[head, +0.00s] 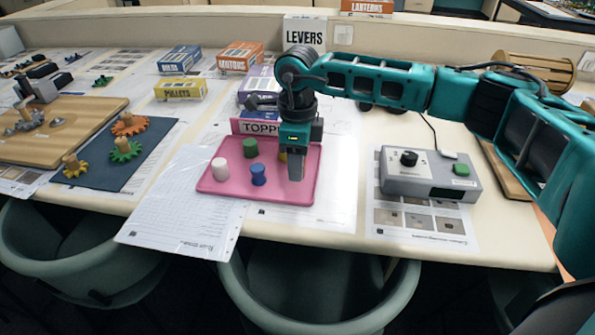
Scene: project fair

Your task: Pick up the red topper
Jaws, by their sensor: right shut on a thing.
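A pink tray (232,188) lies on the table by the sign for toppers. My right gripper (295,178) points down over the tray's right part. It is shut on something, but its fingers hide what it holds. I see no red topper in the open part of the tray. A white topper (220,169), a green topper (250,148) and a blue topper (258,175) stand upright there, left of the gripper. A yellow topper (283,157) shows partly behind the gripper. My left gripper is out of view.
A grey box with a black knob and green button (430,175) sits right of the tray. Paper sheets (185,215) lie at the left. Gears (125,150) rest on a dark mat (110,178). Small boxes (240,56) stand behind. Chairs (80,250) stand at the front edge.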

